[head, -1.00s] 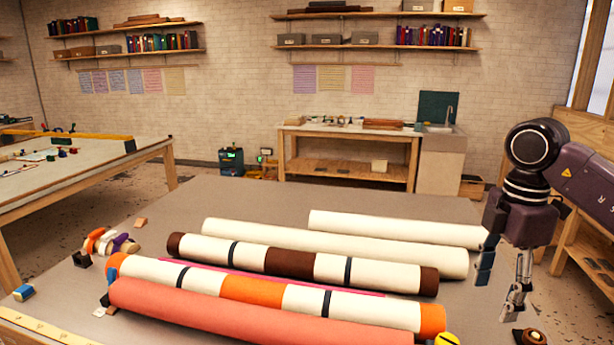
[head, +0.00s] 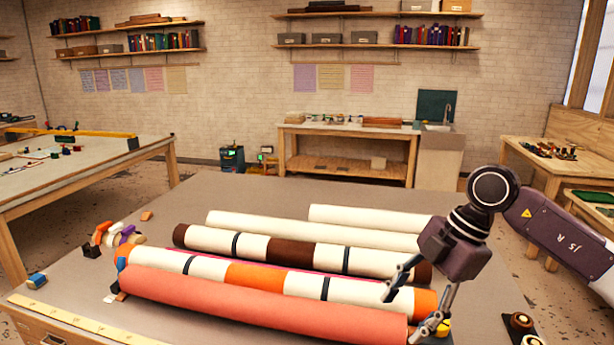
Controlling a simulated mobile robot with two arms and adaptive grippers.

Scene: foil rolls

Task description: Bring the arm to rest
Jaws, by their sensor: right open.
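My right gripper (head: 408,318) is open and empty in the head view. It hangs over the right end of the rolls, and its fingers overlap the end of the roll with orange bands (head: 257,275) in the picture. I cannot tell whether it touches anything. A salmon-coloured roll (head: 250,308) lies in front. Behind lie a roll with dark brown bands (head: 290,252) and two plain cream rolls (head: 300,231) (head: 365,215). My left gripper is not in view.
The rolls lie on a grey table (head: 240,195) with free room at its back and right. Small coloured items (head: 118,236) sit at its left edge. Dark round items (head: 521,322) lie at the front right. A yellow ruler strip (head: 80,322) runs along the front left edge.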

